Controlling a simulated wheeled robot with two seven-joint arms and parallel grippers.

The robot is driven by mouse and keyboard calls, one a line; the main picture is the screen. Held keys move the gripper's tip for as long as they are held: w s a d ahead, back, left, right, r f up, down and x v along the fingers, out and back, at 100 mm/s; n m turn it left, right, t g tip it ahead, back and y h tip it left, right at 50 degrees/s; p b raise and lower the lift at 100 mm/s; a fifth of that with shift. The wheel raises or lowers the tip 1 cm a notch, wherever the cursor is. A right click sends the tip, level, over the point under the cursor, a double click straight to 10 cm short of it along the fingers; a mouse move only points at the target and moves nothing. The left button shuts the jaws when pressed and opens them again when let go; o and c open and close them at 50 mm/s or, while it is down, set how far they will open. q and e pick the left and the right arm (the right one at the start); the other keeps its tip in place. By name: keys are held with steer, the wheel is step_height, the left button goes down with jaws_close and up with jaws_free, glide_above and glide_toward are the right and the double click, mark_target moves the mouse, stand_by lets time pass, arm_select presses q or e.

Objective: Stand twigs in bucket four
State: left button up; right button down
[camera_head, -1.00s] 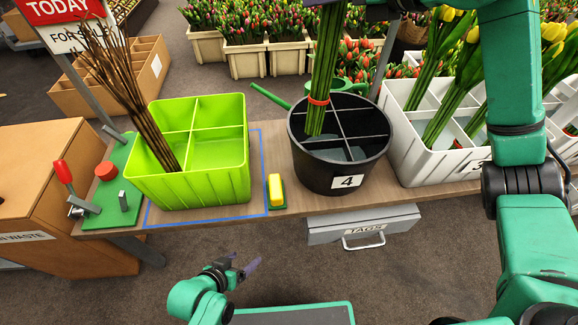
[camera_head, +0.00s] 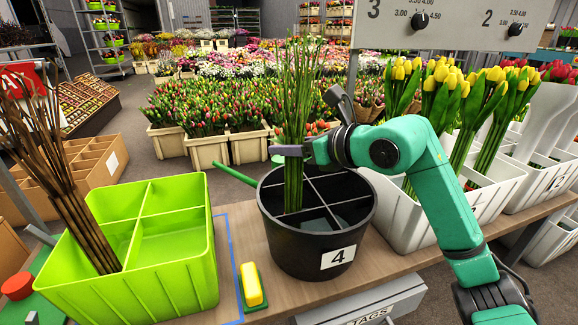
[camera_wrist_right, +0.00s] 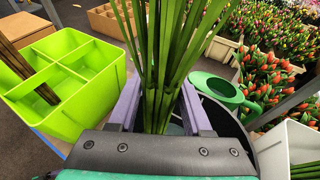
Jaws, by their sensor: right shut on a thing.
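My right gripper (camera_head: 298,151) is shut on a tall bunch of green stems (camera_head: 294,105), held upright over bucket four. In the right wrist view the stems (camera_wrist_right: 160,70) pass between both fingers. Bucket four (camera_head: 318,262) is black and round, with a cross divider and a white label 4. The stems' lower ends reach inside its rim, on the left side; I cannot tell whether they touch the bottom. Brown twigs (camera_head: 58,165) lean in the lime-green divided bin (camera_head: 170,285) at left. My left gripper is out of view.
White crates (camera_head: 405,225) with yellow tulips stand right of the bucket. A yellow-topped brush or sponge (camera_head: 251,284) lies between bin and bucket. A green watering can (camera_wrist_right: 218,88) is behind the bucket.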

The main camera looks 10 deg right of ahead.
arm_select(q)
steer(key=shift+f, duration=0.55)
arm_select(e)
step_height(320, 180, down, 2)
steer(key=shift+f, duration=0.1)
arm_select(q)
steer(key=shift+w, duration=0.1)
arm_select(e)
steer(key=shift+c, duration=1.7)
jaws_free()
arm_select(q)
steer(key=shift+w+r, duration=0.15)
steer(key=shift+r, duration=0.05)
